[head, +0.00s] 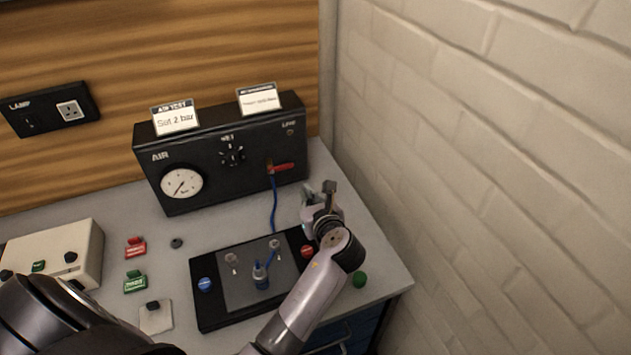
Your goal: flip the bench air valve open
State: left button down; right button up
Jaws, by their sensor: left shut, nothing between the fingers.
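The bench air valve is a red lever (284,167) on the front of the black AIR box (215,186), near its right end. The lever lies roughly level and points right. A blue hose (274,205) hangs from the valve down to the bench. My left gripper (329,188) is shut and empty, to the right of and a little below the lever. It appears apart from the lever. My right gripper is out of view.
A brick wall (480,170) stands close on the right. A round gauge (181,184) and dial (231,153) are left of the valve. Two sign cards stand on the box.

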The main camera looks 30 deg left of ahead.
aim_at(281, 168)
pick_arm(q)
jog(key=x, duration=0.3)
jog(key=p+x, duration=0.1)
jog(key=x, duration=0.3)
jog(key=s+a+x, duration=0.1)
jog(key=x, duration=0.2)
jog(key=shift+w+a, duration=0.1)
jog(key=shift+a, duration=0.25)
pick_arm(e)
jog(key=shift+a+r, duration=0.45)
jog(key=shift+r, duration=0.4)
pick_arm(q)
jog(key=shift+w+n, duration=0.1)
jog(key=shift+n, duration=0.2)
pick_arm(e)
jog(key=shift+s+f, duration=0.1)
